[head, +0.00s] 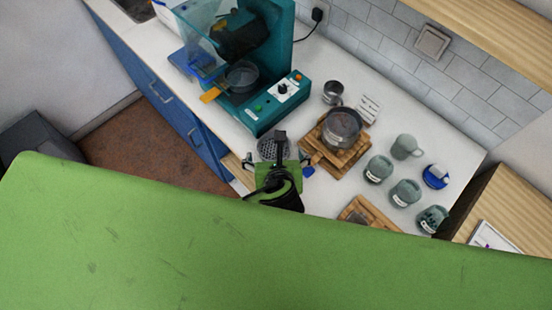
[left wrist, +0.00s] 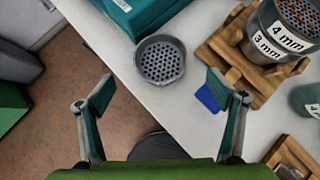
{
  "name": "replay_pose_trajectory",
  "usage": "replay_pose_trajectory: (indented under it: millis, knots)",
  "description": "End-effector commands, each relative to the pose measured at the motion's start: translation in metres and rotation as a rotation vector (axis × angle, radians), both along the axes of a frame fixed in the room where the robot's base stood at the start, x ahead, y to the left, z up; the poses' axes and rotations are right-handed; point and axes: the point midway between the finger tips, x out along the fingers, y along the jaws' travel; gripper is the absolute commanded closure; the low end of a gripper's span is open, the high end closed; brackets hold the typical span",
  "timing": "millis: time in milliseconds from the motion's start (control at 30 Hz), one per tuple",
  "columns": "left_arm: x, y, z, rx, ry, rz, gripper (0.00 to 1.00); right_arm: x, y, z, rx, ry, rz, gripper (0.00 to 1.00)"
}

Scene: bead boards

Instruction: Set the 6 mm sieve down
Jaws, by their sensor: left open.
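A round grey sieve (head: 270,147) with large holes rests on the white counter near its front edge, beside the teal machine. It also shows in the left wrist view (left wrist: 160,60), and no size label on it can be read. My left gripper (head: 277,161) is open, its fingers spread wide. In the left wrist view the gripper (left wrist: 160,87) is empty, and the sieve lies beyond the fingertips, between their lines, apart from both. My right gripper is not in view.
Sieves labelled 4 mm and 3 mm (left wrist: 270,40) are stacked on a wooden stand (head: 318,151) to the right. A small blue object (left wrist: 208,98) lies near the right finger. The teal machine (head: 270,118) stands behind. Several grey-green jars (head: 379,168) stand further right.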

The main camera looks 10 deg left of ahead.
Motion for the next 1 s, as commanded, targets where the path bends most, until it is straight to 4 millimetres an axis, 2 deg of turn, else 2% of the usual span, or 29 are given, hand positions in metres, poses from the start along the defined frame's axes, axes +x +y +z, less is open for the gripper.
replay_pose_trajectory:
  millis: [100, 300, 1000]
  knots:
    - [-0.012, -0.005, 0.012, -0.002, -0.001, -0.002, 0.14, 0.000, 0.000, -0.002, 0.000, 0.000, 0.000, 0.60]
    - [-0.020, -0.006, 0.021, 0.000, 0.000, 0.000, 0.14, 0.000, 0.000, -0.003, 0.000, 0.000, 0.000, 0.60]
    - [-0.020, -0.006, 0.021, 0.000, -0.001, 0.000, 0.14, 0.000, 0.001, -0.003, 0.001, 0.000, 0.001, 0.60]
